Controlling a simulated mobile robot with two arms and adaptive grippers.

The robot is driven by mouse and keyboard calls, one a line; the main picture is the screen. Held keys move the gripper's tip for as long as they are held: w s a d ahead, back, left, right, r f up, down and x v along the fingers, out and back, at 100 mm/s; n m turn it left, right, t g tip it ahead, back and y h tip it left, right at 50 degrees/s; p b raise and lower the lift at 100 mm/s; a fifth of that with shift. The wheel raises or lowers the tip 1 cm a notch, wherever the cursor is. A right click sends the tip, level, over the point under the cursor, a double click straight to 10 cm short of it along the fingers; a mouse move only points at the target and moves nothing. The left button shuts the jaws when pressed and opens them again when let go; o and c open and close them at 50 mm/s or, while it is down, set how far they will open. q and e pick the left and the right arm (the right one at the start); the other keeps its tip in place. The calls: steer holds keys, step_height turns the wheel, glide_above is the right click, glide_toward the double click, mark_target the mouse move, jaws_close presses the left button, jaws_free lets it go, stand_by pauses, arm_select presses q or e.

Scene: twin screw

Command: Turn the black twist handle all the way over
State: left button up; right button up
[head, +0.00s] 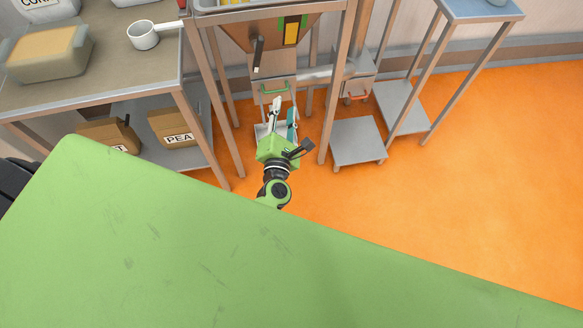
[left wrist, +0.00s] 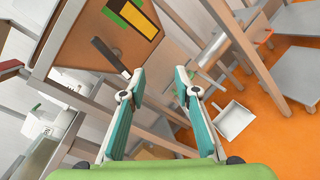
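The black twist handle (head: 258,55) sticks out from the front of a brown hopper (head: 285,33) in the head view. It also shows in the left wrist view (left wrist: 110,58), left of the fingers, as a slanting dark bar with a pale end. My left gripper (head: 284,104) is below the handle in the head view and apart from it. In the left wrist view my left gripper (left wrist: 160,73) has its two teal-padded fingers well apart with nothing between them. My right gripper is not in view.
A green U-shaped handle (head: 274,89) sits below the hopper, and a red one (head: 357,97) is to its right. Metal frame legs (head: 337,85) stand beside the gripper. A shelf unit with a PEA box (head: 175,130) is at left. Orange floor (head: 450,190) is open at right.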

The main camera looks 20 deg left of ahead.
arm_select(q)
steer(key=s+d+f+m+g+h, duration=0.2)
steer(key=s+f+m, duration=0.2)
steer(key=f+m, duration=0.3)
steer(key=s+d+f+m+g+h+p, duration=0.1)
steer(key=s+d+f+m+h, duration=0.2)
steer(key=f+m, duration=0.4)
step_height(320, 180, down, 3)
steer(key=shift+s+f+g, duration=0.2)
steer(key=shift+s+g, duration=0.2)
